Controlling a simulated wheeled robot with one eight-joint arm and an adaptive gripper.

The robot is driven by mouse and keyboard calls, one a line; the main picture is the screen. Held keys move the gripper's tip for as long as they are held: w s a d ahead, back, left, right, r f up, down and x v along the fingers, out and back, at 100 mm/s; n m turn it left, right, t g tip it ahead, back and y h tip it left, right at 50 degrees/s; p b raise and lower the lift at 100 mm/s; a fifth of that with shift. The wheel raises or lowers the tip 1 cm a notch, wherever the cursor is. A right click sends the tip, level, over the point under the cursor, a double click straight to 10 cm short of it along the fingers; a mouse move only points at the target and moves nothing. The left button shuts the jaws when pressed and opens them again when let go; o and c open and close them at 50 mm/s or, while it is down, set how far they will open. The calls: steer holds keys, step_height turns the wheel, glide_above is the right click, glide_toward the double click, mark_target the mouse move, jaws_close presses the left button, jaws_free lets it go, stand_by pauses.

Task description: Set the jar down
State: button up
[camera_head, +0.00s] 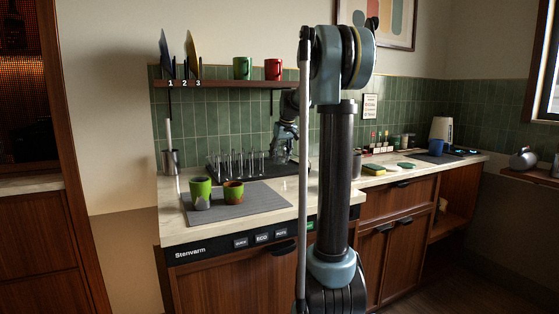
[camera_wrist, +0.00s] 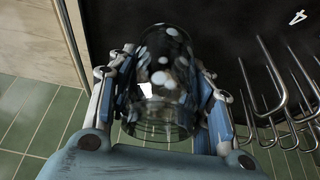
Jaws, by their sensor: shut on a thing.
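A clear glass jar (camera_wrist: 160,108) with pale spots showing on it sits between the two fingers of my gripper (camera_wrist: 162,78) in the wrist view. The gripper is shut on its sides. In the head view my gripper (camera_head: 285,140) is beside the back wall, and the jar (camera_head: 279,156) shows faintly below it, at the right end of the dark drying rack (camera_head: 222,179). The rack's dark base (camera_wrist: 215,20) lies beyond the jar in the wrist view. I cannot tell whether the jar touches it.
Metal prongs (camera_wrist: 285,95) stand close to the right of the jar. A metal canister (camera_head: 171,161) is at left. A shelf (camera_head: 225,84) with mugs hangs above.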

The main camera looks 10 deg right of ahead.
mark_target(284, 145)
steer(key=shift+x, duration=0.95)
steer(key=shift+r, duration=0.1)
steer(key=o, duration=1.2)
steer(key=v, duration=1.2)
